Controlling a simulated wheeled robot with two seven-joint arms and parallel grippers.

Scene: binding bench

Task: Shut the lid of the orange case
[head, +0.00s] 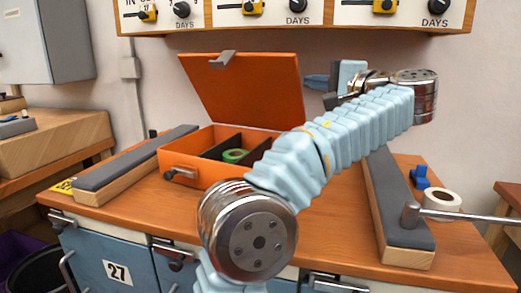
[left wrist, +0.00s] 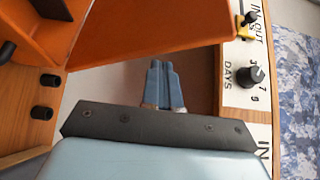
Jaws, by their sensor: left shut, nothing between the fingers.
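The orange case (head: 190,150) stands on the wooden bench, its lid (head: 243,88) raised and leaning back a little past upright. Dark dividers and a green roll (head: 235,156) show inside; my left arm hides the case's right front part. My left gripper (head: 308,80) is shut and empty, at the height of the lid's upper part, just right of its right edge. Its blue fingers point left towards the lid. In the left wrist view the closed fingers (left wrist: 163,68) show with orange surface (left wrist: 120,30) beyond them; I cannot tell whether they touch. My right gripper is not in view.
Grey-topped wooden bars (head: 135,160) (head: 397,205) lie left and right of the case. A white roll (head: 442,198) and small blue piece (head: 420,177) lie at right, near a metal rod (head: 465,216). A shelf with dials (head: 290,18) hangs above.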

